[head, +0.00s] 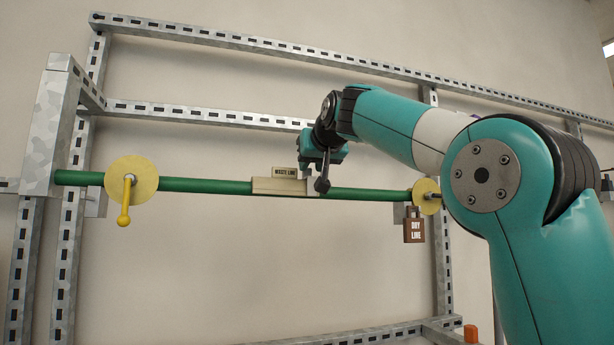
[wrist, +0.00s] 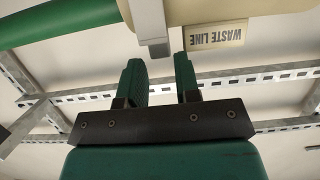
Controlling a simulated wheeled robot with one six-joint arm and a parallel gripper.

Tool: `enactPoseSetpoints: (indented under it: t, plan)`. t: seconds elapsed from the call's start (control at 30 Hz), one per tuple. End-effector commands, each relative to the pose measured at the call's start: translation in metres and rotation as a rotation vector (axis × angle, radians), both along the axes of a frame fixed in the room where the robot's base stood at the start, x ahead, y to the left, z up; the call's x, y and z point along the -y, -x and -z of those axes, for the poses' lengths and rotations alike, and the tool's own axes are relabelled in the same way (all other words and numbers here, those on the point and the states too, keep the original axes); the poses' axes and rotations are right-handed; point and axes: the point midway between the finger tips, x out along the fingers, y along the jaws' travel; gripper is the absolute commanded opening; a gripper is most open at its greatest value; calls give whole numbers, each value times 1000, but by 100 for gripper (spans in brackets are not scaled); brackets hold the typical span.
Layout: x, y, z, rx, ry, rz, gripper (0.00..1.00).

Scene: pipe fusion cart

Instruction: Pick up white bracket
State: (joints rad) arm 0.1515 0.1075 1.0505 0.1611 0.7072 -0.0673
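A pale grey-white bracket (wrist: 148,22) runs across the pipe in the wrist view, its blocky end pointing toward my gripper. I take this for the white bracket; I cannot make it out clearly in the head view. My gripper (wrist: 160,61) is open. Its two green fingers are apart, with the bracket's end at or just beyond the gap between their tips. No firm grip shows. In the head view, my gripper (head: 322,165) is at the pipe, just right of the beige sleeve, and its fingers are partly hidden.
The green pipe (head: 207,186) carries a beige sleeve (head: 284,187) with a WASTE LINE tag (head: 285,172). Yellow discs (head: 132,177) sit near both ends. A brown DRY LINE padlock (head: 414,228) hangs at right. Slotted metal rails (head: 215,116) frame the wall behind.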

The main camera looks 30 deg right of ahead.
Motion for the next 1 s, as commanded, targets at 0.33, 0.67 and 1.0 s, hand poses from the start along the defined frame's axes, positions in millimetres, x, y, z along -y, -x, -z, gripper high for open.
enactPoseSetpoints:
  t: [0.33,0.67,1.0]
  plan:
    - [9,-35,10,-2,-1,0,30]
    - [9,-34,11,-2,-1,0,0]
    - [9,-34,10,-2,-1,0,0]
